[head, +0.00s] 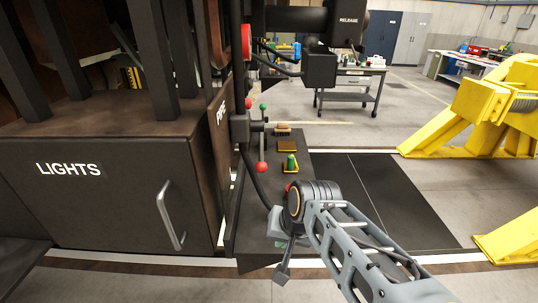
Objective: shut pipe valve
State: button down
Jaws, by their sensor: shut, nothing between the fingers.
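A black fitting that looks like the pipe valve (241,127) sits on the dark vertical pipe at the railcar's right corner, in the head view. Next to it is an upright lever (262,137) with a green ball at the top and a red ball at the bottom. I cannot tell whether the valve is open or shut. My arm reaches in from the lower right. My gripper (281,274) points down in front of the dark ledge, below and apart from the valve, shut and empty. Its fingertips are small and hard to make out.
A dark cabinet marked LIGHTS (120,190) with a handle (170,215) fills the left. A ledge (258,205) carries small items, including a green-topped one (291,163). A yellow stand (490,108) is at right. A workbench cart (350,85) stands behind. Floor between is clear.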

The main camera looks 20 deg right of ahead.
aim_at(261, 148)
jog(key=u, duration=2.9)
jog(key=k, duration=1.45)
jog(key=z, duration=1.4)
jog(key=i, duration=0.5)
